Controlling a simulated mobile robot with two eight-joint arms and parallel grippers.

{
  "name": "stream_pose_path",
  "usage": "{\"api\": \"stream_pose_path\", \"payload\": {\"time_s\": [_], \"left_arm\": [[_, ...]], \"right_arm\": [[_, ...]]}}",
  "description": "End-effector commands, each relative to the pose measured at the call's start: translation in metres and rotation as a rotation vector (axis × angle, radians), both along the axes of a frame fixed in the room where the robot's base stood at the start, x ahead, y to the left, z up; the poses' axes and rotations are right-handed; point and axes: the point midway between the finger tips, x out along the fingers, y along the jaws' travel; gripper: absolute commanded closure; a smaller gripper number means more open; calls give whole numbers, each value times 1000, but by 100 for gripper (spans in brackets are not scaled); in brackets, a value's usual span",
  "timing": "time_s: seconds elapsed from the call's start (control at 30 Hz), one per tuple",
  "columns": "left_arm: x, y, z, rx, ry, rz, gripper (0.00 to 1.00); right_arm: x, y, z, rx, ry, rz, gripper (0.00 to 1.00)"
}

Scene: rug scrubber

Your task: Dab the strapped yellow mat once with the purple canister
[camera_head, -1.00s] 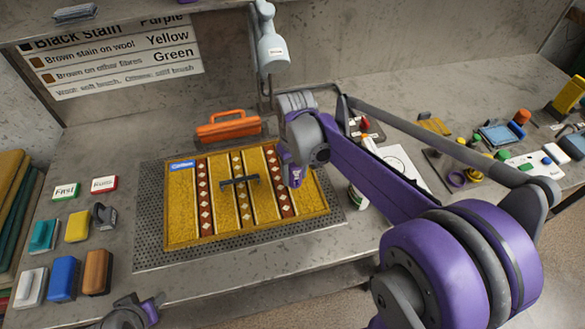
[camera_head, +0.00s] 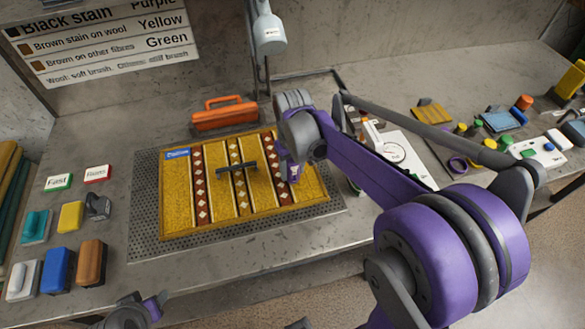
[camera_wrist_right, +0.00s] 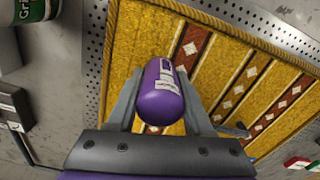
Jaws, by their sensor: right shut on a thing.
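The yellow mat (camera_head: 184,215) with red-brown diamond stripes lies on a perforated metal plate on the bench. A dark strap or bar (camera_head: 236,167) sits at its middle. My right gripper (camera_head: 291,176) is over the mat's right part. In the right wrist view, the right gripper (camera_wrist_right: 160,85) is shut on the purple canister (camera_wrist_right: 162,100), with the mat (camera_wrist_right: 130,45) behind it. I cannot tell whether the canister touches the mat. My left gripper (camera_head: 150,305) shows only partly at the bottom edge; its fingers are unclear.
Several brushes, including a blue one (camera_head: 60,270), stand at the left. A grey lamp-like fixture (camera_head: 268,32) hangs at the back.

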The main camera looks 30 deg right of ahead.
Motion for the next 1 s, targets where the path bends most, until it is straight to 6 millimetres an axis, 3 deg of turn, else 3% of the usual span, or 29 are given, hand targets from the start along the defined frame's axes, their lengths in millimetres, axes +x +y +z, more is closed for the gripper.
{"api": "stream_pose_path", "payload": {"time_s": [1.0], "left_arm": [[-3, 0, -10, 0, 6, 0, 50]], "right_arm": [[0, 0, -12, 0, 0, 0, 98]]}}
